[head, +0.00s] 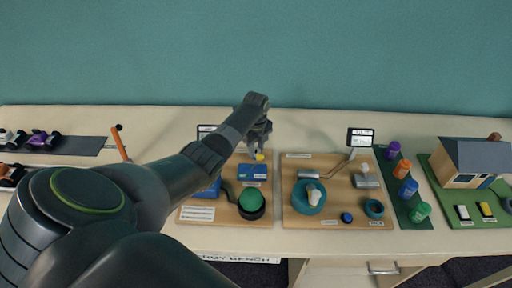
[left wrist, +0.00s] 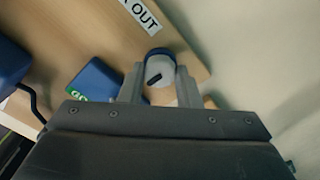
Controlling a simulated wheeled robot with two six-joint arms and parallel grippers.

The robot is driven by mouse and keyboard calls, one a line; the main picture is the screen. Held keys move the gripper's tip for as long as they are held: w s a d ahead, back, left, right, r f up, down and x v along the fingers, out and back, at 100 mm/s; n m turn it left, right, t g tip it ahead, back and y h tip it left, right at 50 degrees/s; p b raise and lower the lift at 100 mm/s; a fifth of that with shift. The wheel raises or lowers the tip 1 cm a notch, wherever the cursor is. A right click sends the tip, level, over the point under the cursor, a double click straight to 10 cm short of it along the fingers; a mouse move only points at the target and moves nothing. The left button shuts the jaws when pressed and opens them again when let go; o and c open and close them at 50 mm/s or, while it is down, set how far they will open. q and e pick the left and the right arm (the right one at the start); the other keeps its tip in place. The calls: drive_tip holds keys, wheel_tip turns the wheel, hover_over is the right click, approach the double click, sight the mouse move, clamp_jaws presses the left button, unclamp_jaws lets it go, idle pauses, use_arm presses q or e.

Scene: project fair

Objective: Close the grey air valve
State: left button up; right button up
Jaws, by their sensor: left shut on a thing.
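My left gripper (head: 256,148) reaches over the back of the left wooden board (head: 205,199) in the head view. In the left wrist view its two fingers are shut on a round grey knob (left wrist: 159,66) with a dark slot mark, which looks like the grey air valve. The knob sits at the board's edge, beside a white label (left wrist: 142,14) on which "OUT" can be read. In the head view the gripper hides the knob. A small yellow part (head: 260,157) shows just below the fingers. My right gripper is not in view.
A blue box (head: 253,172) and a green dome on a black ring (head: 251,200) stand on the left board. To the right are a second board (head: 338,214) with teal rings, several coloured jars on a mat (head: 397,188), and a model house (head: 472,164).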

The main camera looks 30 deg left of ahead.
sight(256, 150)
use_arm(q)
drive_tip(key=shift+w+r, duration=0.1)
drive_tip(key=o, duration=1)
drive_tip(key=shift+r, duration=8.7)
drive_tip(key=shift+f, duration=0.1)
